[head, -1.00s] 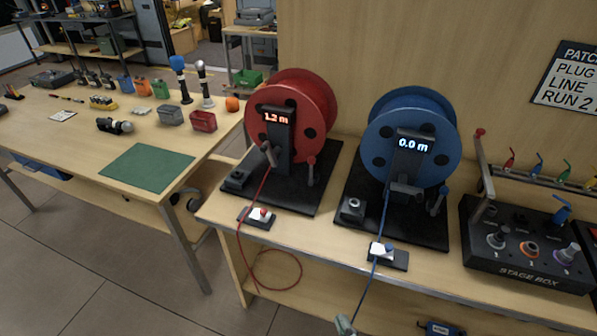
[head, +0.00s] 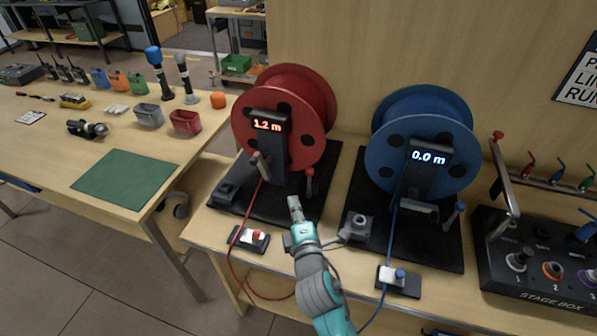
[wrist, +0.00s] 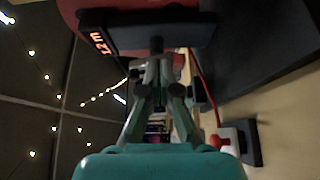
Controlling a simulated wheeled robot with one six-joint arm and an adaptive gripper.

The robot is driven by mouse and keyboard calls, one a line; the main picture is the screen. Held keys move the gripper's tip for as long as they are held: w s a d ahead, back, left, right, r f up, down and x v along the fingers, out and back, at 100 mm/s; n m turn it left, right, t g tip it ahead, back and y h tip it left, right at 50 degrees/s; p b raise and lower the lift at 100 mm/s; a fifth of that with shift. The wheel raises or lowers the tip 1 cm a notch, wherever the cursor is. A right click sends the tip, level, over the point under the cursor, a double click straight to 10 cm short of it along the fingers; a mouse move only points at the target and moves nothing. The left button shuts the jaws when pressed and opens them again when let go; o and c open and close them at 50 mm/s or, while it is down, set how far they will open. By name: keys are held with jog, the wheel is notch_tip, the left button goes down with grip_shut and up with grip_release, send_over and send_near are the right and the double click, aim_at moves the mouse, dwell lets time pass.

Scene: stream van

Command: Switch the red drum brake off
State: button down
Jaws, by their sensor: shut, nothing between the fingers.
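The red drum (head: 283,108) stands on a black base, its display (head: 268,124) reading 1.2 m; in the wrist view part of the drum (wrist: 92,12) shows at the top. In front of it, near the bench's front edge, a small black plate (head: 262,245) carries a white switch with a red knob (head: 257,235). I take this for the red drum's brake. The red knob also shows in the wrist view (wrist: 214,141), at lower right. My gripper (head: 294,203) is shut and empty, to the right of the switch and apart from it, over the front of the drum's base.
The blue drum (head: 420,140), reading 0.0 m, stands to the right, with its own blue-knobbed switch (head: 399,275) in front. A red cable (head: 232,250) runs past the red switch and hangs below the bench. A stage box (head: 535,265) stands at far right.

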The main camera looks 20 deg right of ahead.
aim_at(309, 183)
jog(key=shift+w, duration=0.2)
jog(key=w, duration=0.6)
jog(key=w+d, duration=0.1)
jog(key=w, duration=0.2)
jog(key=shift+w, duration=0.35)
jog(key=shift+s+d, duration=0.3)
jog(key=shift+d, duration=0.3)
jog(key=shift+s+d, duration=0.25)
jog(key=shift+d, duration=0.35)
jog(key=shift+s+d, duration=0.3)
jog(key=shift+d, duration=0.3)
jog(key=shift+d, duration=0.1)
